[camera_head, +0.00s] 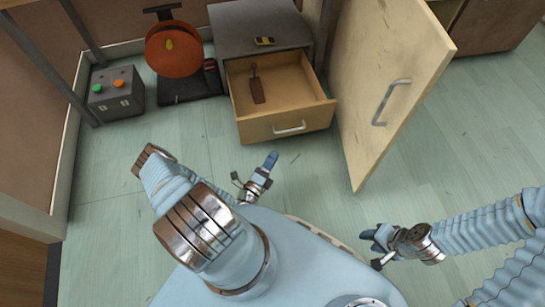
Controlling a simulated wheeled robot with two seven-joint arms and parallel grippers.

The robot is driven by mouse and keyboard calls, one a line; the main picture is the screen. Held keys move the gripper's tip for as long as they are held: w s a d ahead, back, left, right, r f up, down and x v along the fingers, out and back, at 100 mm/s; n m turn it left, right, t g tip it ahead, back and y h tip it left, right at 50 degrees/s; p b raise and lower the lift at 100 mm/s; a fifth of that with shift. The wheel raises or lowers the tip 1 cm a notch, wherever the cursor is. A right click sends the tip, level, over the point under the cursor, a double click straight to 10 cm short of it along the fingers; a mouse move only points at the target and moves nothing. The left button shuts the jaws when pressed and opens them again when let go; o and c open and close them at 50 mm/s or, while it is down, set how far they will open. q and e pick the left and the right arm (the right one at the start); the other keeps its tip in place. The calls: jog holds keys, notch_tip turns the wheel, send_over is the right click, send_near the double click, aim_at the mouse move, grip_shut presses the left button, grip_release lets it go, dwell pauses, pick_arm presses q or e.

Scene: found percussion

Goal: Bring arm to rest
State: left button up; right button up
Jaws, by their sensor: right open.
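My left arm comes in over my blue base and bends back, with its gripper (254,169) above the floor in front of the open drawer. Its two fingers are spread, with nothing between them. My right arm reaches in from the right edge, and its gripper (372,250) points left beside my base. Its fingers are apart and empty. Neither gripper touches the drawer or the cabinet door.
A grey cabinet (233,27) has its wooden drawer (270,127) pulled out, with a brown tool (257,88) inside. A wooden door (385,60) stands open. A button box (115,101) and an orange round device (173,58) stand left.

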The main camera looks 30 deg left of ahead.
pick_arm(q)
jog(key=shift+s+f, duration=0.1)
jog(key=shift+s, duration=0.5)
pick_arm(e)
jog(key=shift+s+f, duration=0.1)
jog(key=shift+s, duration=0.3)
